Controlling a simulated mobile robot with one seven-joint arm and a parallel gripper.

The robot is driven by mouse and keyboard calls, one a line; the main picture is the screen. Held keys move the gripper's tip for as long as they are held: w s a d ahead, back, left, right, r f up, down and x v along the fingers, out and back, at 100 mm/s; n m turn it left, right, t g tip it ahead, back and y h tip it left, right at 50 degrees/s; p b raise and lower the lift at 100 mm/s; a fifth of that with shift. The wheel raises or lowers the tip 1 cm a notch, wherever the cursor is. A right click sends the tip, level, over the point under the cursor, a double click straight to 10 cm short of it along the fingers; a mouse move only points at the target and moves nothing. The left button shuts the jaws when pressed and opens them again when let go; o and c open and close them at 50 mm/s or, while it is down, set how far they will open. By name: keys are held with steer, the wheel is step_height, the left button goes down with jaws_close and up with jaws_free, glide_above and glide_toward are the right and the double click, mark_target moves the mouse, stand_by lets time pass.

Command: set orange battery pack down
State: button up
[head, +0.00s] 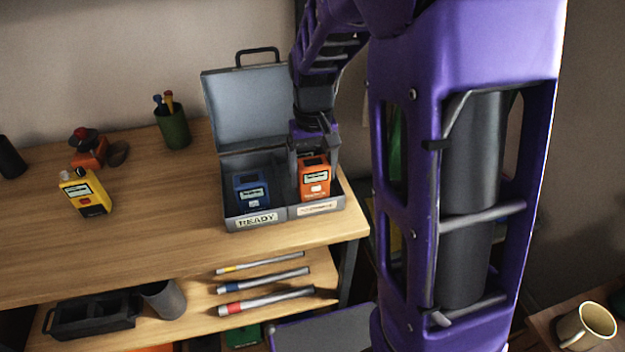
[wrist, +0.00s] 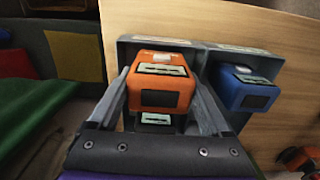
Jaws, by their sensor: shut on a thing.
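The orange battery pack (head: 314,178), a boxy unit with a small display, is upright in or just above the right compartment of the open grey case (head: 240,224). My gripper (head: 313,155) reaches down from above and is shut on it, one finger on each side. In the wrist view the orange battery pack (wrist: 160,82) sits between the fingers of my gripper (wrist: 163,88). I cannot tell whether its base touches the case floor. A blue unit (head: 251,190) stands in the left compartment, labelled READY; it also shows in the wrist view (wrist: 245,90).
The case lid (head: 245,105) stands open behind. A yellow unit (head: 86,192), an orange-and-black item (head: 89,152) and a green pen cup (head: 173,129) stand left on the wooden bench (head: 140,240). Several rods lie on the shelf below.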

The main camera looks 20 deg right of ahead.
steer(key=shift+f, duration=1.2)
steer(key=shift+f, duration=0.2)
steer(key=o, duration=1.6)
steer(key=shift+r, duration=0.1)
step_height(320, 180, up, 12)
steer(key=shift+r+p, duration=0.1)
steer(key=shift+p, duration=0.75)
